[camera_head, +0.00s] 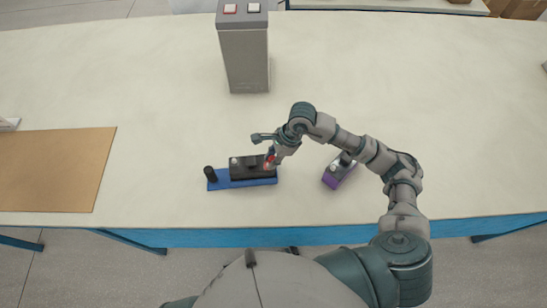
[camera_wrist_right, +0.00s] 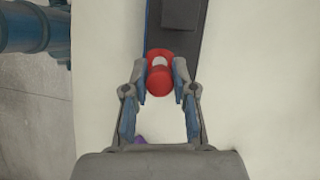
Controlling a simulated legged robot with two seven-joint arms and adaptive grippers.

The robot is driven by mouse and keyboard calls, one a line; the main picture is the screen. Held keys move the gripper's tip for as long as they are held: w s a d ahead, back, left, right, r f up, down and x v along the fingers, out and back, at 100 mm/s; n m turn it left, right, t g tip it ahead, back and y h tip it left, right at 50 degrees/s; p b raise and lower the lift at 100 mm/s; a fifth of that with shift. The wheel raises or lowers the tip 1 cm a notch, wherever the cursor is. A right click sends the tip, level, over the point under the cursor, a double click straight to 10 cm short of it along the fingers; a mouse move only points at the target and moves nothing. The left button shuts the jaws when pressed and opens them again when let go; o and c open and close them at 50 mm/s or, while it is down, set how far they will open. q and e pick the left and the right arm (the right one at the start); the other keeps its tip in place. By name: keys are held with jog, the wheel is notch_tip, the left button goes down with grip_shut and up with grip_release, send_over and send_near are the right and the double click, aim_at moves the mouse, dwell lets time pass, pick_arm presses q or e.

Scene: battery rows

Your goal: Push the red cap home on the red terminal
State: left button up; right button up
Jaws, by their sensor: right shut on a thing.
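A black battery (camera_head: 250,172) sits on a blue base (camera_head: 222,184) near the table's front edge, with a small pale terminal (camera_head: 234,161) on its left part. My right gripper (camera_head: 268,158) is at the battery's right end, shut on the red cap (camera_head: 269,161). In the right wrist view the red cap (camera_wrist_right: 160,83) sits between the two fingertips, at the near end of the dark battery (camera_wrist_right: 186,42). A pale patch shows on the cap. The red terminal is hidden, and I cannot tell how far the cap sits on it. My left gripper is out of view.
A black post (camera_head: 210,173) stands at the blue base's left end. A grey battery on a purple base (camera_head: 331,181) lies to the right, close to my right arm. A grey box (camera_head: 245,60) with two buttons stands behind. A brown mat (camera_head: 55,170) lies left.

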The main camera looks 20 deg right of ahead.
jog(key=shift+a+f, duration=0.15)
jog(key=shift+a, duration=0.15)
grip_shut()
jog(key=shift+s+d+f+b, duration=0.1)
jog(key=shift+d+f+b, duration=0.05)
jog(key=shift+f+b, duration=0.4)
jog(key=o, duration=1)
grip_release()
jog(key=o, duration=0.5)
jog(key=shift+o, duration=0.2)
jog(key=shift+r, duration=0.1)
